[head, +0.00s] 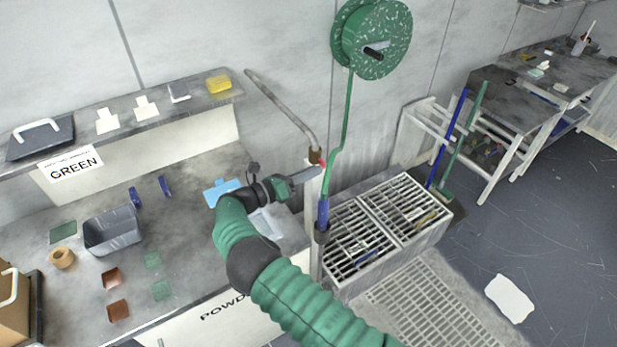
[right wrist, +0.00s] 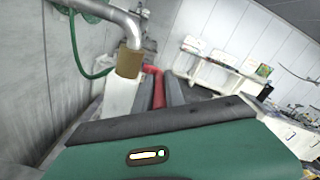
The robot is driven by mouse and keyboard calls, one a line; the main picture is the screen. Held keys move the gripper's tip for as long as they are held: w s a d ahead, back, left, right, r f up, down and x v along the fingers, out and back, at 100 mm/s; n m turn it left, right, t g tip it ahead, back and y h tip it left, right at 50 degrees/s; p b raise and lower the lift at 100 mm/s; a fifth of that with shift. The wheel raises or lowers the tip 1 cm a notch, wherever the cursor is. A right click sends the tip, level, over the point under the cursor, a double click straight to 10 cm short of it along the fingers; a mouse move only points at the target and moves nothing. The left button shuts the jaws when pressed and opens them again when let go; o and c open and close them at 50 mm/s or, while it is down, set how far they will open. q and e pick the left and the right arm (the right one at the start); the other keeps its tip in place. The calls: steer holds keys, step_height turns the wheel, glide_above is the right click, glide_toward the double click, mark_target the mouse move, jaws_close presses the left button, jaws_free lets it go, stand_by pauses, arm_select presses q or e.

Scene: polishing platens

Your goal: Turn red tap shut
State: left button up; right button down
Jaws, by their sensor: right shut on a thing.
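The red tap (head: 323,163) sits at the lower end of a grey wall pipe, by a brass fitting (head: 315,155). In the right wrist view the tap's red handle (right wrist: 157,88) runs down between the fingers, beside the brass fitting (right wrist: 130,62). My right gripper (head: 312,172) reaches the tap from the left and is shut on its red handle. The fingers hide part of the handle. My left gripper is not in view.
A green hose (head: 346,120) hangs from a reel (head: 376,38) just right of the tap. A grated sink (head: 352,240) stands below. A grey bench (head: 190,250) with a tub (head: 112,230) and small blocks lies left. A shelf (head: 150,115) runs along the wall.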

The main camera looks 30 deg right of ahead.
steer(key=shift+d, duration=0.2)
stand_by(0.3)
steer(key=c, duration=1.7)
jaws_free()
steer(key=o, duration=0.3)
steer(key=shift+w+d+f, duration=0.15)
steer(key=shift+d+f, duration=0.05)
steer(key=shift+d, duration=0.1)
steer(key=shift+a+r, duration=0.1)
steer(key=shift+a, duration=0.05)
